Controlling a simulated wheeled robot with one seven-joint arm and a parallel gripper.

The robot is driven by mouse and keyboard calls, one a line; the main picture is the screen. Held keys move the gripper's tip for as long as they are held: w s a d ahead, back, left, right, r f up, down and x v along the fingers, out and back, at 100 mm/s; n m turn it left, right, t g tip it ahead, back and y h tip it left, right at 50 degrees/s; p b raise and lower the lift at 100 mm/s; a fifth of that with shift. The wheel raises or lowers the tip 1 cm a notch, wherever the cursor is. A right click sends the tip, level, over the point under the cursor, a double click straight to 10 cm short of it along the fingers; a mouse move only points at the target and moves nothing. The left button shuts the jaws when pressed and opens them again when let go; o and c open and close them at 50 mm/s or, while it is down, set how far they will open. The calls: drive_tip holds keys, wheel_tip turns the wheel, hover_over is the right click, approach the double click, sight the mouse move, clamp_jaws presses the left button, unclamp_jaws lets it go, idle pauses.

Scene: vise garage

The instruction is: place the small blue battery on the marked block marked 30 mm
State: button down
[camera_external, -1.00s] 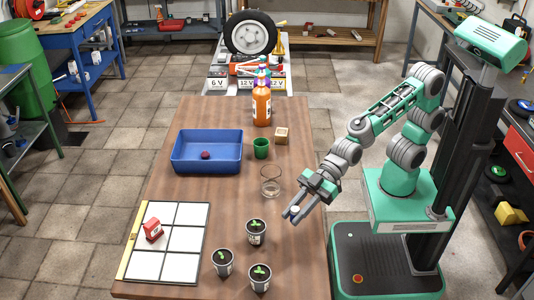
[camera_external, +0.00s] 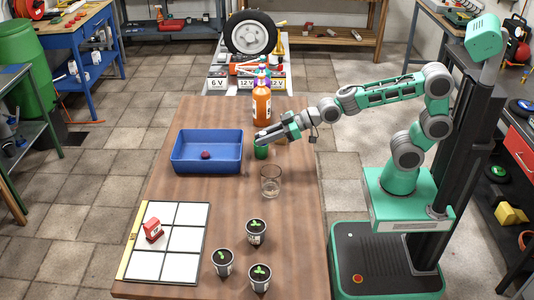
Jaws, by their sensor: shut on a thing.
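My gripper (camera_external: 260,138) is above the far middle of the table, at the green cup and just left of the wooden block. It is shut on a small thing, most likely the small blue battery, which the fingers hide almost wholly. The wooden block (camera_external: 282,142) stands on the table and is mostly covered by my gripper and wrist. Its marking cannot be read from here.
A green cup (camera_external: 261,153) stands right under my gripper. An orange bottle (camera_external: 261,106) stands behind. A blue tray (camera_external: 207,166) with a dark red ball is at left, a clear glass (camera_external: 270,182) in front. Potted seedlings (camera_external: 256,232) and a white-tiled board (camera_external: 180,240) are nearer.

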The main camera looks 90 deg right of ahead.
drive_tip(key=s+d+m+h, duration=0.2)
drive_tip(key=s+d, duration=0.1)
drive_tip(key=d, duration=0.6)
drive_tip(key=s+d+m+h, duration=0.2)
drive_tip(key=s+d, duration=0.1)
drive_tip(key=d, duration=0.7)
drive_tip(key=s+d+m+h, duration=0.2)
drive_tip(key=s+d, duration=0.1)
drive_tip(key=d, duration=0.6)
drive_tip(key=w+a+n+y, duration=0.2)
drive_tip(key=a+n+y, duration=0.2)
drive_tip(key=a, duration=0.4)
wheel_tip(320, 180, down, 8)
drive_tip(key=shift+a+f, duration=0.1)
drive_tip(key=shift+a, duration=0.05)
drive_tip(key=shift+b, duration=0.35)
drive_tip(key=shift+f, duration=0.2)
drive_tip(key=c, duration=1.2)
unclamp_jaws()
drive_tip(key=shift+r, duration=0.1)
